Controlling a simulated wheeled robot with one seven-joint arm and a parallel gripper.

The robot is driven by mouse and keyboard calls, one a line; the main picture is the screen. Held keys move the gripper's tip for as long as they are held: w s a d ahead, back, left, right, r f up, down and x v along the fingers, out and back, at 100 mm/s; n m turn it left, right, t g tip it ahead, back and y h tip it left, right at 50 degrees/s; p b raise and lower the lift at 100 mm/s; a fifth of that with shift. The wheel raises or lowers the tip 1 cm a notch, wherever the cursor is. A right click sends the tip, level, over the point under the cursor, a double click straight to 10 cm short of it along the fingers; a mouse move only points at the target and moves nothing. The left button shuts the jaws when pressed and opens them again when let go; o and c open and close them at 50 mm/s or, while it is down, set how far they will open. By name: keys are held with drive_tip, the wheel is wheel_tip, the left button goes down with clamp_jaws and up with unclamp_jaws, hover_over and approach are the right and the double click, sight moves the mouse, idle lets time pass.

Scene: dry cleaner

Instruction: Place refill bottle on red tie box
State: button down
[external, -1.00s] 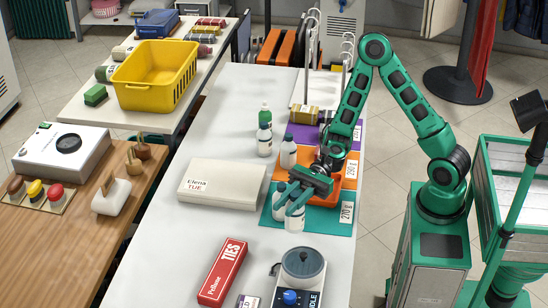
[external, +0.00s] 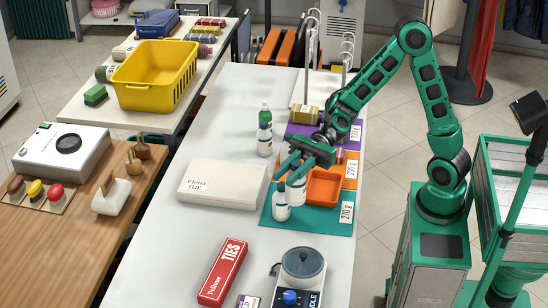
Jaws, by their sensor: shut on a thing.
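The red tie box (external: 222,272), marked TIES, lies flat near the front of the white table. My gripper (external: 291,172) is above the teal mat, shut on a white refill bottle (external: 297,191) that hangs below the fingers, upright as far as I can see. The gripper hides its top. Another white bottle (external: 281,206) stands on the teal mat just left of the held one. Two more bottles, a green-capped one (external: 265,115) and a white one (external: 264,140), stand farther back. The gripper is behind and to the right of the tie box.
A cream box (external: 222,187) marked Elena TUE lies between the mats and the table's left edge. An orange tray (external: 323,188) is beside the held bottle. A grey device with a blue knob (external: 299,274) stands right of the tie box.

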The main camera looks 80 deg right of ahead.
drive_tip(key=shift+r, duration=0.5)
drive_tip(key=w+a+f+m+t+h, duration=0.2)
drive_tip(key=w+a+f+t, duration=0.15)
drive_tip(key=w+a, duration=0.55)
drive_tip(key=w+a+r+m+t+h, duration=0.1)
drive_tip(key=a+r+m+t+h, duration=0.2)
drive_tip(key=a, duration=0.7)
drive_tip(key=w+d+f, duration=0.3)
drive_tip(key=w+f, duration=0.1)
drive_tip(key=f, duration=0.3)
drive_tip(key=w+d+f, duration=0.4)
drive_tip(key=w+f, duration=0.1)
drive_tip(key=f, duration=0.3)
drive_tip(key=shift+w+f, duration=0.2)
drive_tip(key=shift+f, duration=0.1)
drive_tip(key=c, duration=1.5)
unclamp_jaws()
